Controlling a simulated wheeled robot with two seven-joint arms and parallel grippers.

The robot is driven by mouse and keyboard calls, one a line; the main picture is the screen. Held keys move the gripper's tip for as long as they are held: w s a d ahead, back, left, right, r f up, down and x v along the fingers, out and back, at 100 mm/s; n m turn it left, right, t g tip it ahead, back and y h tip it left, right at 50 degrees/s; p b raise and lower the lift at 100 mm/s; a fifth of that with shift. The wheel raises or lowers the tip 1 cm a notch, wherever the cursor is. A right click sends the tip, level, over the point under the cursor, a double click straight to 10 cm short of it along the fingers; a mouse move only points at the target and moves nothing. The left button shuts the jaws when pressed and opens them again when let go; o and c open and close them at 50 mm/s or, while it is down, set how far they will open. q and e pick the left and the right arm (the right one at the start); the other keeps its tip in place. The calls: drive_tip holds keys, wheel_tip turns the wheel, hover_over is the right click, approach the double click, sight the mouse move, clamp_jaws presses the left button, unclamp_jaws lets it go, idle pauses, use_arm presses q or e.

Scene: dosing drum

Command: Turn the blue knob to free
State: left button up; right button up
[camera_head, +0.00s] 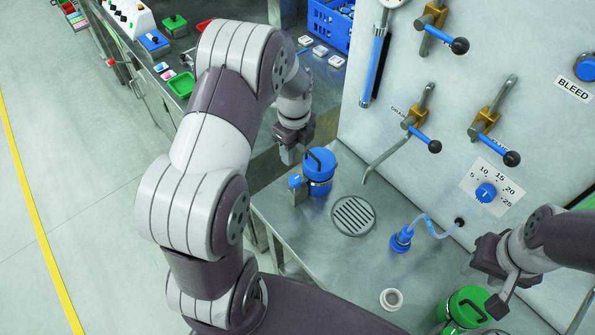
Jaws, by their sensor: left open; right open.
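A blue dial knob (485,192) sits on a white scale marked 5, 10, 15, 20, 25 on the grey panel (370,130) at the right. A second blue knob (585,68) is at the right edge, above a label reading BLEED. I see no "free" mark on either. My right gripper (497,282) is open and empty, below the dial knob and apart from it. My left gripper (290,155) is open, just above and left of a blue-lidded canister (319,170); its fingertips are partly hidden by its own body.
Three lever valves with black ball handles (435,146) stick out of the panel. A blue plug on a hose (401,239), a drain grate (353,215), a white ring (391,299) and a green canister (466,306) are on the steel bench. A blue crate (329,24) stands behind.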

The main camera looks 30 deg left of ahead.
sight(295, 179)
use_arm(q)
drive_tip(key=f+b, duration=0.2)
drive_tip(key=f, duration=0.1)
drive_tip(key=shift+s+f, duration=0.1)
drive_tip(key=shift+s, duration=0.3)
drive_tip(key=f+b, duration=0.2)
drive_tip(key=f, duration=0.1)
drive_tip(key=f+b, duration=0.3)
drive_tip(key=w+f+b, duration=0.1)
drive_tip(key=f+b, duration=0.1)
drive_tip(key=shift+f+b, duration=0.3)
drive_tip(key=shift+f, duration=0.1)
drive_tip(key=shift+s+f+b, duration=0.1)
drive_tip(key=shift+f+b, duration=0.15)
drive_tip(key=shift+b, duration=0.05)
drive_tip(key=shift+s, duration=0.1)
drive_tip(key=shift+r, duration=0.1)
drive_tip(key=c, duration=0.8)
